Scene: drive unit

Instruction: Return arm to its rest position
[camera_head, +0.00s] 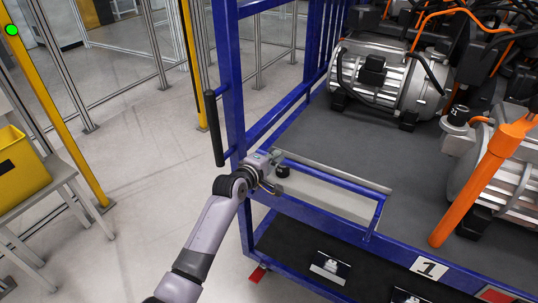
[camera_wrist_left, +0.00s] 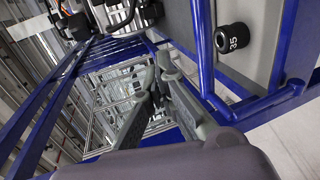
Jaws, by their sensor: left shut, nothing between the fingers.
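My left arm (camera_head: 205,235) reaches up from the bottom of the head view to the blue cart's near left corner. My left gripper (camera_head: 272,176) is at the cart's blue frame, beside the small tray section (camera_head: 335,196). In the left wrist view, the fingers of my left gripper (camera_wrist_left: 160,75) are close together with nothing between them. My right gripper is not in view.
The blue cart frame (camera_head: 235,110) has an upright post and a black handle (camera_head: 213,128) close to my left arm. Silver drive units (camera_head: 385,82) and an orange bar (camera_head: 485,178) are on the cart. A yellow bin (camera_head: 20,172) stands at the left. The floor between is clear.

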